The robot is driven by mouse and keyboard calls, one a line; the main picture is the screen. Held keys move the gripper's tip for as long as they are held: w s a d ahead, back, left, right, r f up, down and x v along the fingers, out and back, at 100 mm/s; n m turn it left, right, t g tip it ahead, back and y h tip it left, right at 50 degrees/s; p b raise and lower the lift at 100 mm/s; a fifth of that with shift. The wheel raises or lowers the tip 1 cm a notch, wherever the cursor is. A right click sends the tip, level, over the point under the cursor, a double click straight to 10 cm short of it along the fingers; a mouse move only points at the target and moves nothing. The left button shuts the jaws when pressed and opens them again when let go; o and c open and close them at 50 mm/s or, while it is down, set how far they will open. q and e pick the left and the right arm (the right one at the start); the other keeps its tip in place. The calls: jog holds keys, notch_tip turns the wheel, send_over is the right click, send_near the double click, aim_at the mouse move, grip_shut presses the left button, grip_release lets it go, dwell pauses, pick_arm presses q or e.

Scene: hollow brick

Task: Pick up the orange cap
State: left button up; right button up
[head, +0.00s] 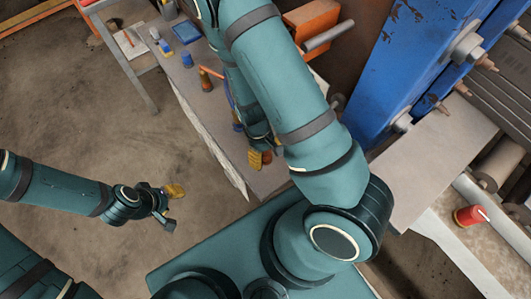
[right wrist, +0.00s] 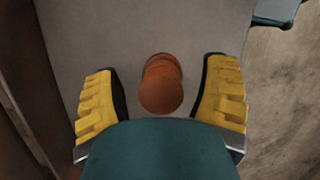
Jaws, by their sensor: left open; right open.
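A rounded orange-brown piece, which looks like the orange cap (right wrist: 161,84), is on a grey surface in the right wrist view. It lies between the two yellow fingers of my right gripper (right wrist: 162,90), with a gap on each side. My right gripper is open and empty. In the head view my right gripper (head: 261,158) is low over the near end of the workbench, and the arm hides much of it; I cannot make out the cap there. My left gripper (head: 171,206) is open and empty, over the floor to the left of the bench.
The workbench (head: 225,140) has a brown bottle-like item (head: 205,79), a blue tray (head: 186,32) and several small items at its far end. An orange box (head: 311,20) stands behind my right arm. A blue machine frame (head: 400,70) and a red can (head: 470,215) are at right.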

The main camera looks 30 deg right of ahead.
jog(key=shift+f, duration=0.15)
jog(key=c, duration=0.9)
jog(key=shift+c, duration=0.2)
jog(key=shift+r, duration=0.2)
